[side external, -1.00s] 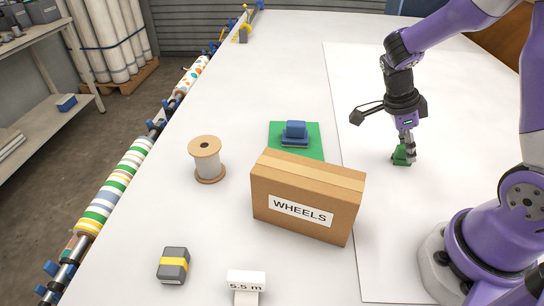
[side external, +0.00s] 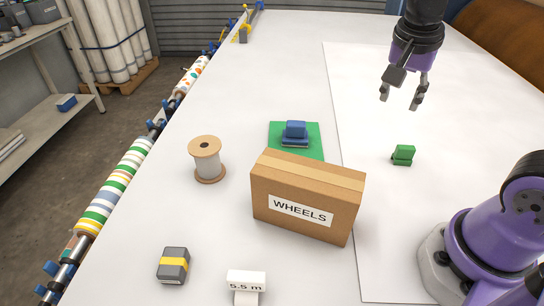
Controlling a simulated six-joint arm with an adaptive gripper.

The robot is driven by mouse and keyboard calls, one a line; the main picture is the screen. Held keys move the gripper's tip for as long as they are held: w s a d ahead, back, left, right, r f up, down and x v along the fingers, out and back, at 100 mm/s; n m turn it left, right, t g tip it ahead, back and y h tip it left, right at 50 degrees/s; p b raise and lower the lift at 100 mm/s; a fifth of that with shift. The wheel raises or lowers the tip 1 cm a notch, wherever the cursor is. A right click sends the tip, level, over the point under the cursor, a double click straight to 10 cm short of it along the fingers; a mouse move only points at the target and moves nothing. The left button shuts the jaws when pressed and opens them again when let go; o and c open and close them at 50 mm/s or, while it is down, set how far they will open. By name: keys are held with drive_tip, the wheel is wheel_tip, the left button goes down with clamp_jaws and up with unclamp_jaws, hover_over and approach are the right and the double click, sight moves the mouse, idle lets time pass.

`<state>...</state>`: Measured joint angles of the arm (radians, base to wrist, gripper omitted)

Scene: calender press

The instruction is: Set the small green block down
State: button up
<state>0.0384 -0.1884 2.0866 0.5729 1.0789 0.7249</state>
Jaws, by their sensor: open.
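The small green block (side external: 404,154) rests on the white table at the right of the side external view, to the right of the cardboard box. Nothing touches it. My gripper (side external: 401,98) is open and empty. It hangs above the block and farther back, with clear space between its fingertips and the block.
A cardboard box marked WHEELS (side external: 308,200) stands mid-table. Behind it a blue object (side external: 294,132) sits on a green mat (side external: 315,151). A spool (side external: 207,160), a grey-yellow block (side external: 173,264) and a 5.5 m sign (side external: 246,282) stand left. The right-hand table area is mostly clear.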

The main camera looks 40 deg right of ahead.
drive_tip(key=s+a+n+t+y, duration=0.3)
drive_tip(key=a+n, duration=0.5)
drive_tip(key=n, duration=0.6)
drive_tip(key=shift+a+r+n+t, duration=0.2)
drive_tip(key=shift+a+n+t, duration=0.2)
drive_tip(key=shift+t, duration=0.4)
